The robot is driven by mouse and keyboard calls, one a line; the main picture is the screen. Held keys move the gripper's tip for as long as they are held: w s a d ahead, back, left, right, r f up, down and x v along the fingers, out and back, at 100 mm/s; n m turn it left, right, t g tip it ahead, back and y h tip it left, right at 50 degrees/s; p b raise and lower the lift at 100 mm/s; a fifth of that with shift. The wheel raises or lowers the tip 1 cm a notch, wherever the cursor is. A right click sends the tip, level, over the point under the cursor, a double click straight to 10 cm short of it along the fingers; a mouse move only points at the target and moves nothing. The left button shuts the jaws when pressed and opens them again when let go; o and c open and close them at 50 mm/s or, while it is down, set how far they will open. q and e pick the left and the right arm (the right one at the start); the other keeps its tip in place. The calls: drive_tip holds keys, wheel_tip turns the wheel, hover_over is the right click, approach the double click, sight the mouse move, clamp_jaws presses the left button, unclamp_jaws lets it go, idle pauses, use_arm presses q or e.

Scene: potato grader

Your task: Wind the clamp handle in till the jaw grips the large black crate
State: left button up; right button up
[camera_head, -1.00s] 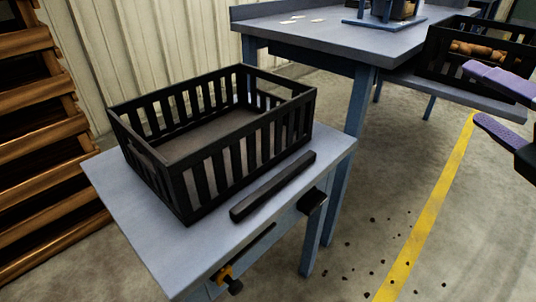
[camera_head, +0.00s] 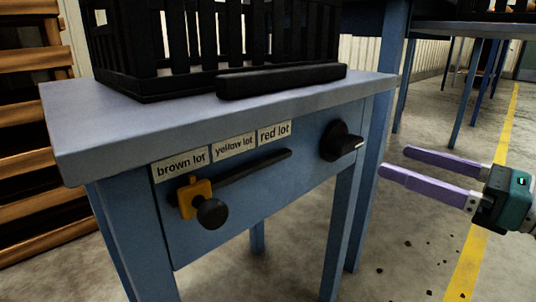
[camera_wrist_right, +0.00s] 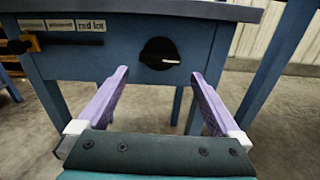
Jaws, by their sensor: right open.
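The large black crate (camera_head: 205,45) stands on the blue-grey table (camera_head: 75,125), its top cut off in the head view. A black bar, the jaw (camera_head: 280,82), lies along the table's front side, close before the crate; whether they touch I cannot tell. The black round clamp handle (camera_head: 337,142) with a pale-ended grip is on the front panel at right; it also shows in the right wrist view (camera_wrist_right: 158,53). My right gripper (camera_head: 393,161) is open and empty, right of the handle and apart from it. In the wrist view its purple fingers point toward the panel, below the handle. My left gripper is out of view.
A yellow slider with a black knob (camera_head: 211,213) sits at the left end of a dark slot, under labels brown lot, yellow lot and red lot. Table legs (camera_head: 340,230) stand below. Wooden slats (camera_head: 30,130) are at far left. Floor right of the table is open.

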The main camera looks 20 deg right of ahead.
sight(354, 144)
drive_tip(key=b+x, duration=0.1)
drive_tip(key=x, duration=0.6)
drive_tip(key=shift+w+a+b, duration=0.1)
drive_tip(key=shift+w+b, duration=0.25)
drive_tip(key=shift+w+a, duration=0.2)
drive_tip(key=shift+w, duration=0.25)
drive_tip(key=c, duration=1)
drive_tip(key=shift+r, duration=0.1)
